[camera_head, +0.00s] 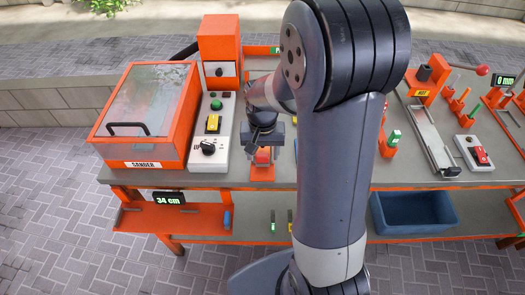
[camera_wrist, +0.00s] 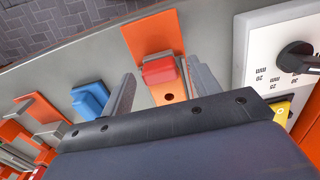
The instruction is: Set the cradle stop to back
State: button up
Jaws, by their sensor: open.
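A red block (camera_wrist: 160,70) sits on an orange plate (camera_wrist: 150,32) on the grey bench in the wrist view. In the head view the red block (camera_head: 263,156) is just below my gripper (camera_head: 264,135). No label names the cradle stop; I cannot tell for sure whether this red block is it. My gripper (camera_wrist: 160,72) is open, with one finger on each side of the red block in the wrist view. I cannot tell whether the fingers touch it. A blue block (camera_wrist: 90,100) lies to the left of the left finger.
The orange sander (camera_head: 140,115) and a panel with a black dial (camera_head: 208,148) stand to the left in the head view. My arm hides the bench's middle. A blue bin (camera_head: 415,212) is on the lower shelf. A long channel (camera_head: 432,138) lies to the right.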

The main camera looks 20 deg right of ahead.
jog(key=shift+c, duration=0.2)
grip_shut()
jog(key=shift+s+a, duration=0.3)
jog(key=shift+s, duration=0.6)
jog(key=shift+s+a, duration=0.25)
jog(key=shift+s, duration=0.6)
jog(key=shift+o, duration=0.2)
grip_release()
notch_tip(320, 180, up, 11)
